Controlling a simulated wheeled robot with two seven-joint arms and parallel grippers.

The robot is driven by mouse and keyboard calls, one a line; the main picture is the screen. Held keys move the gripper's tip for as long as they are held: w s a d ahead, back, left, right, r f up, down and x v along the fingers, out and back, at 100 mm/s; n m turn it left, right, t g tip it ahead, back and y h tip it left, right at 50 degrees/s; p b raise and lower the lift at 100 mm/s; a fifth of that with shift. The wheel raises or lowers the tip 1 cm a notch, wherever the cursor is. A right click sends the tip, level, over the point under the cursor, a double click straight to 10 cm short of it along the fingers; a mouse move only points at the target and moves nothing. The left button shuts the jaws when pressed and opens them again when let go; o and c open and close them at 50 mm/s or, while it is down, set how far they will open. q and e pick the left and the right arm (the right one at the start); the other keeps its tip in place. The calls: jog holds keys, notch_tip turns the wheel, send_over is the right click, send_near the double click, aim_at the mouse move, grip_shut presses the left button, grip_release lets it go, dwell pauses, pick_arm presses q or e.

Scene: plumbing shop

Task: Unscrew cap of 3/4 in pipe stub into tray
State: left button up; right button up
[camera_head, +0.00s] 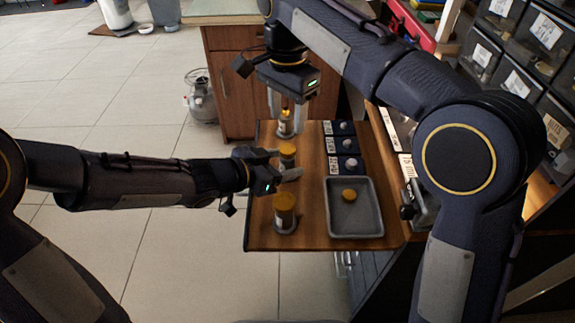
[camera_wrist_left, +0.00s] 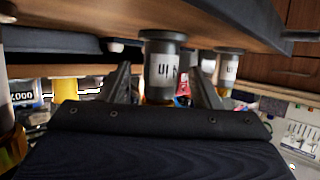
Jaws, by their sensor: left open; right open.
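Several upright pipe stubs with orange-yellow caps stand in a row along the left part of the wooden bench top: a near stub (camera_head: 285,213), a middle stub (camera_head: 287,155) and a far stub (camera_head: 285,127). I cannot read which is 3/4 in. My left gripper (camera_head: 281,164) is open with its fingers on either side of the middle stub. In the left wrist view, upside down, a labelled stub (camera_wrist_left: 160,66) shows between the fingers, its cap partly hidden. My right gripper (camera_head: 287,103) is open, pointing down over the far stub. The grey tray (camera_head: 373,228) holds one loose orange cap (camera_head: 348,195).
Small dark boxes (camera_head: 345,146) with labels and pale round parts line the bench behind the tray. A grey metal device (camera_head: 422,205) stands at the right edge. Dark storage bins (camera_head: 510,60) rise at the right. Open tiled floor lies to the left.

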pick_arm(q)
jog(key=shift+x, duration=0.75)
grip_shut()
